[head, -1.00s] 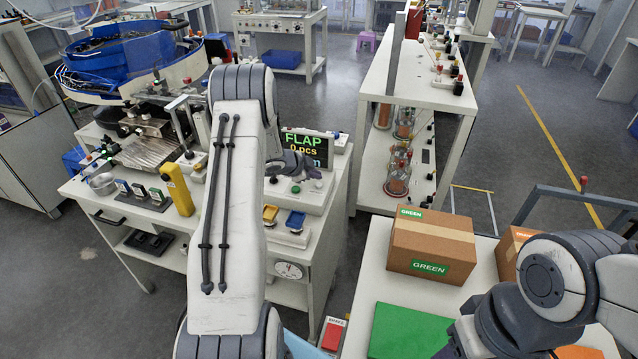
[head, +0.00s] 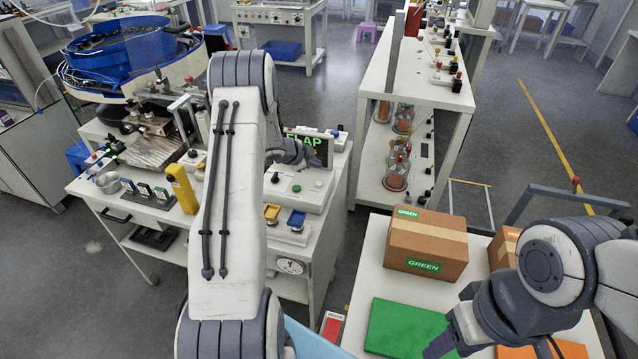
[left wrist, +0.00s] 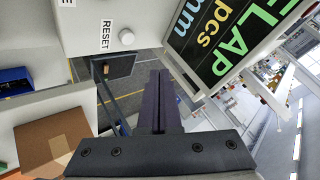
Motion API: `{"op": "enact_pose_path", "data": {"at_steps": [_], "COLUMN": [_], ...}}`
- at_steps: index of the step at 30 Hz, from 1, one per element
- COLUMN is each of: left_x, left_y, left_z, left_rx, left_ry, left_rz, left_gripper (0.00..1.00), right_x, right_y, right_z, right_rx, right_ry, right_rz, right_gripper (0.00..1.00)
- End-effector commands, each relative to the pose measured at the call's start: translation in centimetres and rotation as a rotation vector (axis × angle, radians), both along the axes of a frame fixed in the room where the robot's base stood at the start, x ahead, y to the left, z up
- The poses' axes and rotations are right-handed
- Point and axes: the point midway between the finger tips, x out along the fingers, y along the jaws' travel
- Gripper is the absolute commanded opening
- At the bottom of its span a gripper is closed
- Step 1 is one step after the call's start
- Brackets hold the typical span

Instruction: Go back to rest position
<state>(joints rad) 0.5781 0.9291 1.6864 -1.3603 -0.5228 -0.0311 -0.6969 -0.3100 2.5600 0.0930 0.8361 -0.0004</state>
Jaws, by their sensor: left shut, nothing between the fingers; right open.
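My left arm reaches up across the head view. Its gripper (head: 300,155) is in front of the display panel with green "FLAP" text (head: 305,140) and covers part of it. In the left wrist view the dark fingers (left wrist: 160,100) are together with nothing between them, beside the panel (left wrist: 225,45) and a RESET label (left wrist: 106,33). My right arm comes in at the lower right. Its gripper (head: 447,342) points down near the green mat (head: 400,325); it is open, and its fingertips are only partly visible.
The workbench (head: 130,217) carries a blue feeder bowl (head: 125,50), a yellow block (head: 181,188) and small blue and yellow bins. A cardboard box marked GREEN (head: 425,243) stands on the right table, close to my right arm. A white shelf (head: 425,85) stands behind.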

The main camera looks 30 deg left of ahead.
Motion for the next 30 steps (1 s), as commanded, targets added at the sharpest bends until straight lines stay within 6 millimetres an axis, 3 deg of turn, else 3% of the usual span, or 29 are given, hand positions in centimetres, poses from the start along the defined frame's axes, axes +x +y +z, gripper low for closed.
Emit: {"op": "enact_pose_path", "data": {"at_steps": [11,14,17,19,23,26,30], "left_x": [0.3,1.3,1.8,0.9,-4.0,-9.4,-18.5], "left_y": [-0.7,-3.3,-8.3,-12.7,-20.5,-25.6,-31.1], "left_z": [0.6,3.0,6.7,9.5,13.2,15.0,16.2], "left_rx": [0.006,0.024,0.042,0.045,0.024,-0.005,-0.043], "left_ry": [0.0,0.005,0.027,0.057,0.147,0.237,0.391], "left_rz": [0.004,0.032,0.091,0.144,0.23,0.275,0.305], "left_gripper": [0.0,0.0,0.0,0.0,0.0,0.0,0.0], "right_x": [0.0,0.0,0.0,0.0,0.0,0.0,0.0], "right_y": [0.0,0.0,0.0,0.0,0.0,0.0,0.0], "right_z": [0.0,0.0,0.0,0.0,0.0,0.0,0.0], "right_rx": [0.0,0.0,0.0,0.0,0.0,0.0,0.0], "right_ry": [0.0,0.0,0.0,0.0,0.0,0.0,0.0], "right_rz": [0.0,0.0,0.0,0.0,0.0,0.0,0.0], "right_gripper": [0.5,0.5,0.5,0.5,0.5,0.5,0.5]}}
